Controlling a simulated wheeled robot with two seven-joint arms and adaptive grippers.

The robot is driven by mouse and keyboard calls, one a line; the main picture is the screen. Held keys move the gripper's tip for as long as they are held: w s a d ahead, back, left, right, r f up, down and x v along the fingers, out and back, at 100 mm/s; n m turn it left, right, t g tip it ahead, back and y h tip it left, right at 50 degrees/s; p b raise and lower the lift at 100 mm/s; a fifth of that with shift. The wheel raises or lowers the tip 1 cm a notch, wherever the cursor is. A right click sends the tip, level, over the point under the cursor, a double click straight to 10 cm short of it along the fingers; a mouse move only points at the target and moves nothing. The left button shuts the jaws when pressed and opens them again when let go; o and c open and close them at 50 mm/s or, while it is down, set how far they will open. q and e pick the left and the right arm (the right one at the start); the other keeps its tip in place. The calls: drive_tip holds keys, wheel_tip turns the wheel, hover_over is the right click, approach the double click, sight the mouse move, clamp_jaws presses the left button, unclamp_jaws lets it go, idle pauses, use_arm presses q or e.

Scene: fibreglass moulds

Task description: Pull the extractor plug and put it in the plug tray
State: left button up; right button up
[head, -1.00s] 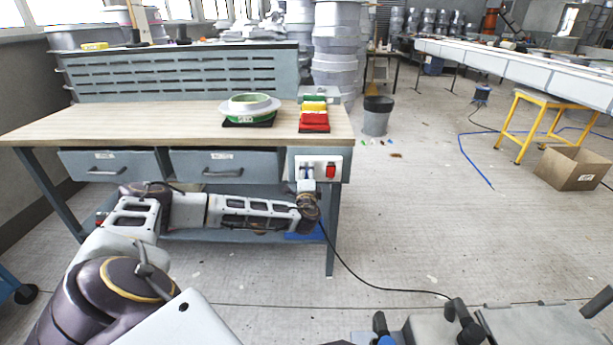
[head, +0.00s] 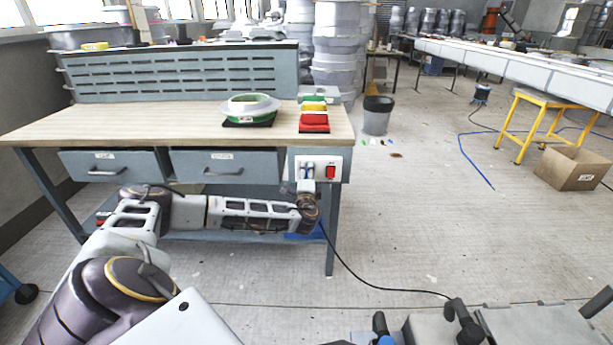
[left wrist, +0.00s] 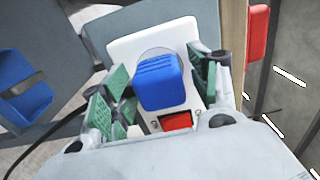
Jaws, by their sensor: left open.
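The blue plug (left wrist: 160,80) sits in a white socket panel (left wrist: 125,50) on the right front of the workbench; the panel also shows in the head view (head: 318,160). My left gripper (left wrist: 157,88) is open, its green-padded fingers on either side of the plug, with a visible gap on each side. In the head view my left gripper (head: 306,187) is small and hides part of the panel. A blue tray-like thing (left wrist: 25,88), perhaps the plug tray, shows at the left of the wrist view. Some blue (head: 303,236) shows below my wrist in the head view. My right gripper is out of view.
A red switch (head: 331,172) is beside the plug on the panel. A black cable (head: 370,284) runs across the floor. The bench top (head: 160,125) holds a green-and-white ring mould (head: 249,105) and coloured bins (head: 314,120). A grey bin (head: 376,118) stands right of the bench.

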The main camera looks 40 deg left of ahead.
use_arm(q)
drive_tip(key=shift+c, duration=0.3)
clamp_jaws()
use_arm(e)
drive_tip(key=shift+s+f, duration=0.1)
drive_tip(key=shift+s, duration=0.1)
use_arm(q)
drive_tip(key=shift+s+d, duration=0.15)
drive_tip(key=shift+s, duration=0.05)
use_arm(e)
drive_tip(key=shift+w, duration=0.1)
use_arm(q)
drive_tip(key=shift+s+d, duration=0.2)
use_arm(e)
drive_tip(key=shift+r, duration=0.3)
use_arm(q)
drive_tip(key=shift+s+p, duration=0.1)
drive_tip(key=shift+p, duration=0.2)
drive_tip(key=shift+p+v, duration=1)
drive_tip(key=shift+v, duration=1.4)
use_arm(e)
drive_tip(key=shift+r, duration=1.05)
